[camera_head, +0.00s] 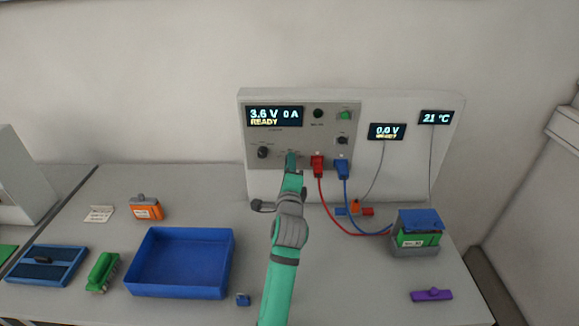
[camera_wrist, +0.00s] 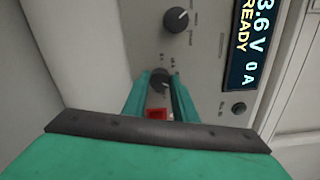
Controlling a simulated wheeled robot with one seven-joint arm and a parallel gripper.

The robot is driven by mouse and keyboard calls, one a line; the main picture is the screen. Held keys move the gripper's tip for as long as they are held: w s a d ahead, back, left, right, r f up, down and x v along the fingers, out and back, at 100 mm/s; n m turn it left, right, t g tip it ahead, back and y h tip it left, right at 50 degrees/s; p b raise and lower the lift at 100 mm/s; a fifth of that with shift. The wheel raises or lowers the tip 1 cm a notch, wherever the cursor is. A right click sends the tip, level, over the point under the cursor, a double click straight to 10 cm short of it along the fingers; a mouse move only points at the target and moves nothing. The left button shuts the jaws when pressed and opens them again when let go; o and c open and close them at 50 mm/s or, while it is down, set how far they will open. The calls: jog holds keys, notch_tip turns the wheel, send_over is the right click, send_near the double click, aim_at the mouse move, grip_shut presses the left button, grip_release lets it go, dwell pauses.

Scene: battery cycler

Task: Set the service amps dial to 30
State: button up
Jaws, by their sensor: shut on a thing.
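The cycler panel (camera_head: 334,155) is grey and stands upright at the back of the bench. Its display (camera_head: 275,116) reads 3.6 V, 0 A, READY. My gripper (camera_head: 292,158) reaches the panel's lower middle and hides the dial there in the head view. In the wrist view, my gripper (camera_wrist: 162,92) has its fingers shut on both sides of a dark round dial (camera_wrist: 159,77). The dial's marks and labels are too small to read, so its setting cannot be told. A second black dial with a pale pointer (camera_wrist: 176,19) is free beside it; it also shows in the head view (camera_head: 263,152).
A red plug (camera_head: 318,163) and a blue plug (camera_head: 342,168) sit close to the right of my gripper, their cables running to a green battery (camera_head: 417,236). A blue tray (camera_head: 180,290) and an orange block (camera_head: 146,208) stand at the left.

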jog(key=shift+m, duration=1.5)
jog(key=shift+a+f, duration=0.1)
jog(key=o, duration=1)
jog(key=shift+o, duration=0.2)
jog(key=shift+s, duration=0.1)
jog(key=s, duration=1)
jog(key=shift+s, duration=0.35)
